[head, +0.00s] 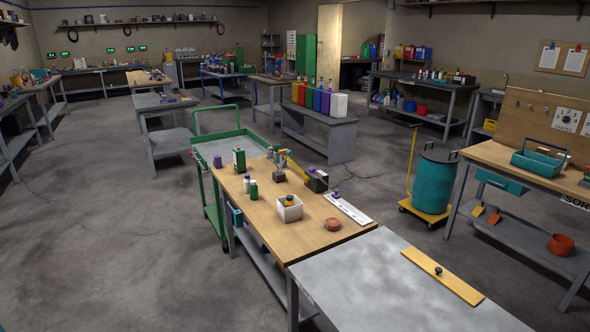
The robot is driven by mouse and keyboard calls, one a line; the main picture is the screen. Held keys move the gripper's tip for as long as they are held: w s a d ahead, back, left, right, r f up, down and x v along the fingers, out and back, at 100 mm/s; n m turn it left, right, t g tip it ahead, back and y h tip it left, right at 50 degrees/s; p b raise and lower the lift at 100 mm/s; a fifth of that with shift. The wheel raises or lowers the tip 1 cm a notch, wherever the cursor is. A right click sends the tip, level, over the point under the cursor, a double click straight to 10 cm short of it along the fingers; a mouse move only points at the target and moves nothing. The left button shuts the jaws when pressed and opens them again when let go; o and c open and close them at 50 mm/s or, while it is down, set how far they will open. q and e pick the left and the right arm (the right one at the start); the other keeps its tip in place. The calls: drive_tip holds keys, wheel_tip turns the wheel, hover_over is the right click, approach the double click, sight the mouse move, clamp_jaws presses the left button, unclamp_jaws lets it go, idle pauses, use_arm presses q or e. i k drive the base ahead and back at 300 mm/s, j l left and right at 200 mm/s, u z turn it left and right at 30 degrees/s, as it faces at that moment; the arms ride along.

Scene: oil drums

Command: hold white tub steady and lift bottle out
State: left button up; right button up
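A small white square tub (283,214) stands on the wooden tabletop, near its middle. A bottle (289,201) with an orange-yellow top and a dark part stands inside it, its top showing around the rim; its lower part is hidden by the tub walls. Neither of my grippers shows in the head view, so nothing is seen touching the tub or the bottle.
On the same wooden table (262,222) stand a green can (239,160), a white bottle (246,183), a green bottle (253,190), a dark box (317,182) and a reddish ring (333,224). A grey table (370,290) adjoins in front, with a yellow board (455,284). Floor left is clear.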

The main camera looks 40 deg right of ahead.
sight(289, 202)
drive_tip(key=i+z, duration=0.25)
drive_tip(key=i, duration=0.55)
drive_tip(key=i+z, duration=0.25)
drive_tip(key=i, duration=0.5)
